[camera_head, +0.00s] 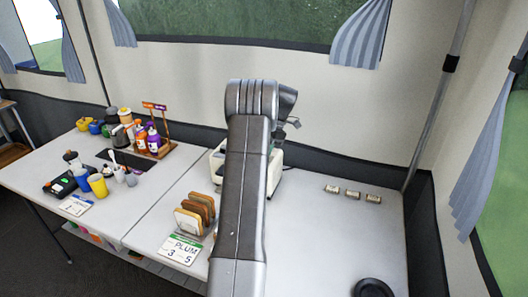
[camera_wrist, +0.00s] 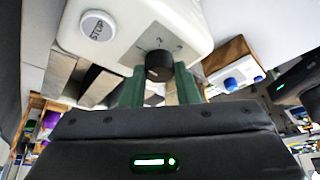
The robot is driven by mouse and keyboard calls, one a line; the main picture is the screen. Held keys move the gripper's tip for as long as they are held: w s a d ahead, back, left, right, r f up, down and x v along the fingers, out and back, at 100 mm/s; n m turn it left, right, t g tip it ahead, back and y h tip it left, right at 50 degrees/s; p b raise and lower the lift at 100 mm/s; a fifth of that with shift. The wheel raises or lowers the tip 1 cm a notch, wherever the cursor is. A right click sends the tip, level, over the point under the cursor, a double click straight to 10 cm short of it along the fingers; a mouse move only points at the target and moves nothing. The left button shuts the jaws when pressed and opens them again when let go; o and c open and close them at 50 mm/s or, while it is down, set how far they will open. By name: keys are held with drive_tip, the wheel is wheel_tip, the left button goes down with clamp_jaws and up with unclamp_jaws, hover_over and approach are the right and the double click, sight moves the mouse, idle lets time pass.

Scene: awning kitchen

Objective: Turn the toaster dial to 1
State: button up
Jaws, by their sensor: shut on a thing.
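The white toaster (camera_head: 274,172) stands on the right table in the head view, mostly hidden behind my arm. In the wrist view, the toaster's pale panel (camera_wrist: 125,38) carries a round STOP button (camera_wrist: 97,27) and a black dial (camera_wrist: 159,65). My gripper (camera_wrist: 159,75) has its two green fingers on either side of the dial, shut on it. Small marks surround the dial, too small to read, so I cannot tell its setting. The dial and my fingertips are not clear in the head view.
Several small items (camera_head: 353,194) lie at the table's back right. A black round object (camera_head: 372,288) is at the front right. The table between is clear.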

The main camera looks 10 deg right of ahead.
drive_tip(key=o, duration=1)
drive_tip(key=v, duration=1.4)
drive_tip(key=shift+p, duration=0.3)
drive_tip(key=shift+f, duration=0.1)
drive_tip(key=x, duration=1.3)
drive_tip(key=shift+a+f+b, duration=0.2)
drive_tip(key=shift+f+b, duration=0.1)
drive_tip(key=shift+f, duration=0.05)
drive_tip(key=shift+r, duration=0.1)
